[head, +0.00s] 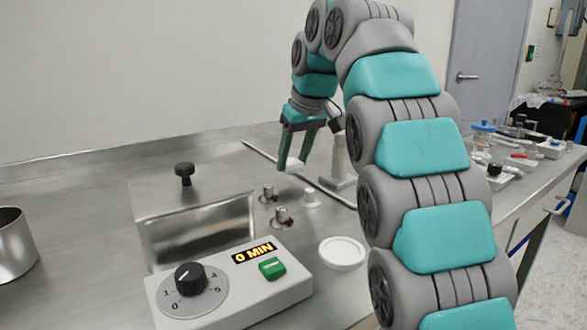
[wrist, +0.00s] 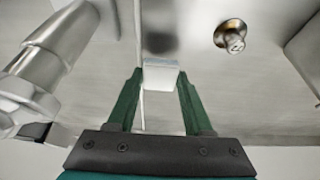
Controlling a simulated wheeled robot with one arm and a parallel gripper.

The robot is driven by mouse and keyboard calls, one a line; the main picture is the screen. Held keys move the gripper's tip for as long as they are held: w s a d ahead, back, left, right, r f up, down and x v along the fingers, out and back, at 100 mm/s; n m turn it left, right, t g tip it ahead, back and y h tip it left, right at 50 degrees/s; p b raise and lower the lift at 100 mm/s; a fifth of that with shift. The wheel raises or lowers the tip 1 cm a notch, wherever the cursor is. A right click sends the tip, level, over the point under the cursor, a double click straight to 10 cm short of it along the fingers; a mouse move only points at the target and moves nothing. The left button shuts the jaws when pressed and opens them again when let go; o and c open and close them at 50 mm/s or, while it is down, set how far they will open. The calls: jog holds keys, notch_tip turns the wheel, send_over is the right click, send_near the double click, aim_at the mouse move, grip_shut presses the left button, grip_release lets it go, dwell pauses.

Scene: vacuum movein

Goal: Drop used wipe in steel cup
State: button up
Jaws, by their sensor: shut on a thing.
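My gripper (head: 291,160) is shut on a small white wipe (head: 294,167) and holds it above the steel bench, behind the metal fittings. In the wrist view the wipe (wrist: 161,75) sits between the green fingertips of my gripper (wrist: 160,84). The steel cup (head: 14,250) stands at the far left of the head view, cut off by the picture edge and well apart from my gripper. Its inside is mostly hidden.
A steel box (head: 195,225) with a black knob stands between my gripper and the cup. In front is a timer unit (head: 232,285) reading 0 MIN. Metal fittings (head: 281,217), a white dish (head: 342,252) and a grey post (head: 338,165) stand nearby.

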jog(key=shift+f, duration=1.2)
jog(key=shift+f, duration=0.15)
jog(key=o, duration=1.2)
